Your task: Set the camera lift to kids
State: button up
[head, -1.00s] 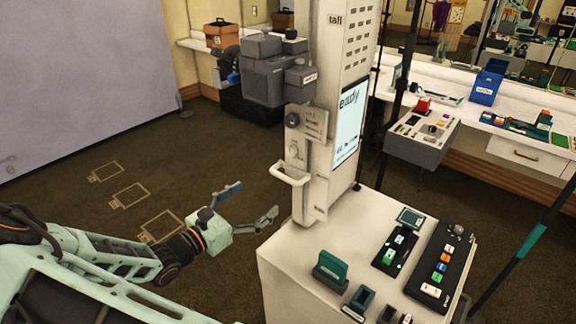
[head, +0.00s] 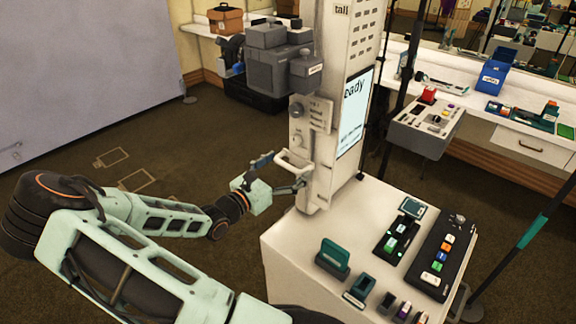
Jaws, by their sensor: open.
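The camera lift (head: 348,60) is a tall white column with the label "tall" near its top. A label low on the column is too small to read. A dark grey camera unit (head: 282,65) sits high on its left side. A white bar handle (head: 296,167) sticks out from the lower left of the column. My gripper (head: 286,171) is open at this handle, one finger above and behind it, the other below and in front. I cannot tell whether the fingers touch it.
A white cabinet top (head: 300,245) right of my arm carries button panels (head: 437,258) and small holders. A screen (head: 353,112) is on the column. A grey control box (head: 425,125) stands behind. A counter (head: 480,95) runs along the back. The floor at left is open.

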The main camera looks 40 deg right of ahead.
jog(key=c, duration=1.4)
notch_tip(320, 180, down, 14)
jog(key=b, duration=0.7)
jog(key=shift+s+r, duration=0.1)
jog(key=shift+r, duration=0.05)
jog(key=shift+a, duration=0.1)
jog(key=o, duration=1.4)
